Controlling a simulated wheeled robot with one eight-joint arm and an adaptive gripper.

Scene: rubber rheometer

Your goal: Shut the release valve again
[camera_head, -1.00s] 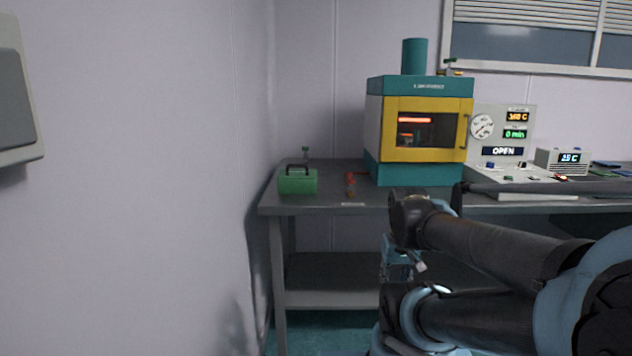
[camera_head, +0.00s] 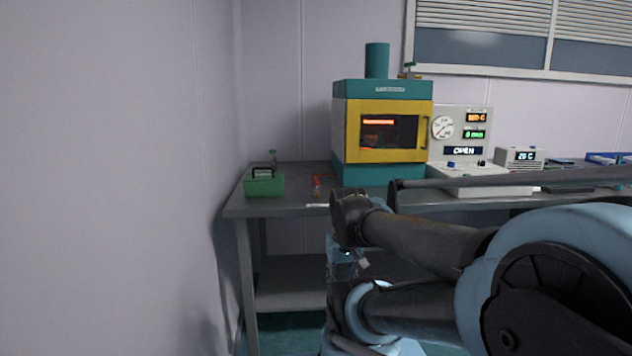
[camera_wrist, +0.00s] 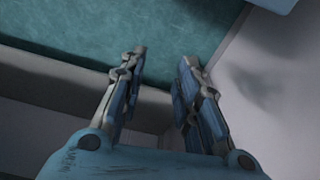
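A small red valve-like fitting (camera_head: 316,185) stands on the grey bench just left of the teal and yellow oven-like machine (camera_head: 384,140). I cannot tell for sure which is the release valve, or how any handle is set. My gripper (camera_wrist: 164,58) is open and empty, its two fingers apart in the wrist view, pointing at floor and wall. In the head view it hangs low in front of the bench, partly hidden by my arm.
A green box with a black handle (camera_head: 264,184) sits at the left end of the bench (camera_head: 290,207). A wall (camera_head: 110,180) closes the left side.

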